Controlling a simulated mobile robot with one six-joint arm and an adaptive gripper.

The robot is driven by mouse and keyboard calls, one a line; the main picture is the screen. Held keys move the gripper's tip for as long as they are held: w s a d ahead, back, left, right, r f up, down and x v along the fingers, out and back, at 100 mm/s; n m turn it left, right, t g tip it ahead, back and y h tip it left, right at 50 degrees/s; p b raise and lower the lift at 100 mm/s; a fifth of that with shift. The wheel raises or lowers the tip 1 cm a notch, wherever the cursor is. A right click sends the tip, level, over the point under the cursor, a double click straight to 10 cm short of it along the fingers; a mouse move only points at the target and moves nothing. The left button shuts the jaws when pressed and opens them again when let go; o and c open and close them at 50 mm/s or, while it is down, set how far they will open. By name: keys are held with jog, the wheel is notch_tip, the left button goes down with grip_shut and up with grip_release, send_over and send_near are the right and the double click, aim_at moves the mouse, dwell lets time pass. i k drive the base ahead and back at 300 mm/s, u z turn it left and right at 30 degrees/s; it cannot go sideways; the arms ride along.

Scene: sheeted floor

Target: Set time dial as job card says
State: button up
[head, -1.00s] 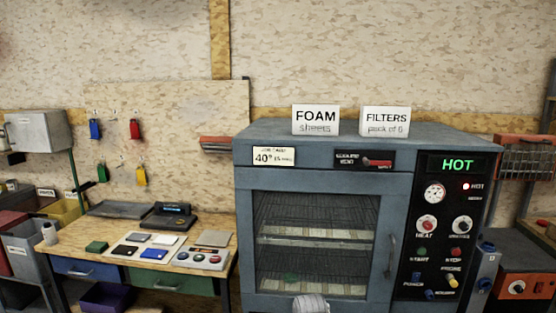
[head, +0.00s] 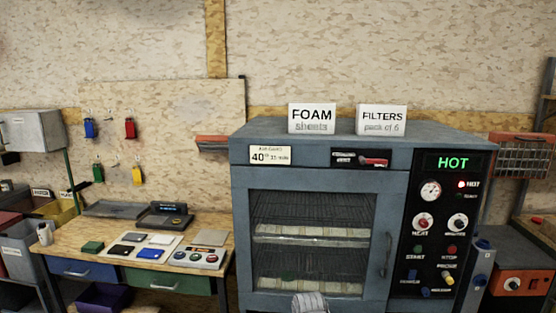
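The dark control panel (head: 440,225) is on the right of the grey oven (head: 240,215). Two round knobs sit side by side on it: a red and white one labelled HEAT (head: 423,222) and a dark and white one (head: 457,222), whose small label seems to read MINUTES. Their pointer settings are too small to tell. A white card (head: 270,155) on the oven's upper left front reads 40°, then smaller print that looks like 35 min. A pale ribbed part of my arm (head: 310,303) shows at the bottom edge. My gripper is not visible.
The oven door (head: 310,238) is shut, with a handle (head: 387,255) at its right. A green HOT sign (head: 453,162) and a red lamp (head: 461,184) are lit. Buttons and switches lie below the knobs. FOAM (head: 312,118) and FILTERS (head: 382,118) cards stand on top.

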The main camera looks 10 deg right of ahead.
aim_at(460, 224)
jog(key=z, duration=1.3)
